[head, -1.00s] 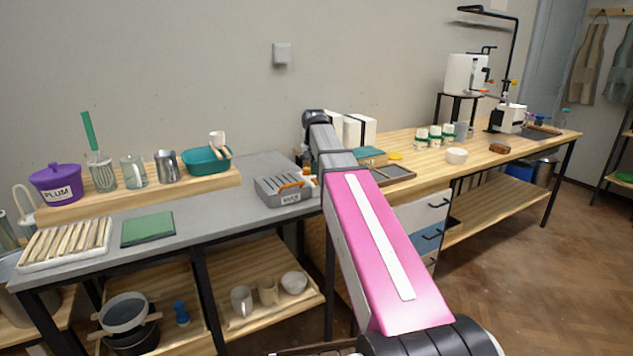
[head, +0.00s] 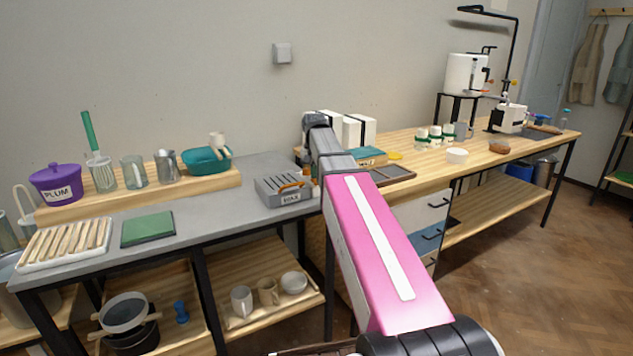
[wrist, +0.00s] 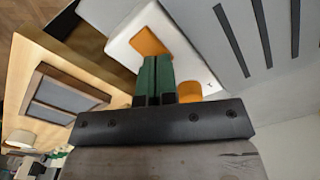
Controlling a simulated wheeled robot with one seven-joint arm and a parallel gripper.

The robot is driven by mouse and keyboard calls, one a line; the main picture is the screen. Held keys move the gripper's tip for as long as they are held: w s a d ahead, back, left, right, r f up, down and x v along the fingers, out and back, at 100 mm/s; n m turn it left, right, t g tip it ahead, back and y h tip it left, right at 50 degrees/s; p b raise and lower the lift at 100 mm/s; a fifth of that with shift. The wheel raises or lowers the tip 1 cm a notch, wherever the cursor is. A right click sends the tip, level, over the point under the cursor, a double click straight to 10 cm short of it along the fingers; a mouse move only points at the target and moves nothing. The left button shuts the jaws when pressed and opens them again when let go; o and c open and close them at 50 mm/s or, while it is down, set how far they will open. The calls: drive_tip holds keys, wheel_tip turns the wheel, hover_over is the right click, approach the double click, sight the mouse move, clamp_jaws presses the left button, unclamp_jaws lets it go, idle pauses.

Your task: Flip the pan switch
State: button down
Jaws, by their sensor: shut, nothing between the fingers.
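A grey box marked WAX (head: 290,199), with dark slots and an orange bar on top, stands at the right end of the grey table. It looks like the pan, but I cannot tell for sure. In the wrist view, my gripper (wrist: 158,64) is shut and empty, with its dark green fingers together. Its tips are over a white part (wrist: 185,62) between two orange pieces (wrist: 149,42); one of these may be the switch. I cannot tell whether the fingers touch anything. In the head view, my arm hides the gripper.
A grey surface with dark slots (wrist: 240,40) lies right of the fingers. A dark framed tray (head: 392,174) is right of my arm, with white blocks (head: 358,131) behind. A purple PLUM pot (head: 56,183) and a green mat (head: 148,229) are farther left.

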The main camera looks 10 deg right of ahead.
drive_tip(key=shift+f, duration=0.25)
drive_tip(key=shift+r, duration=3.5)
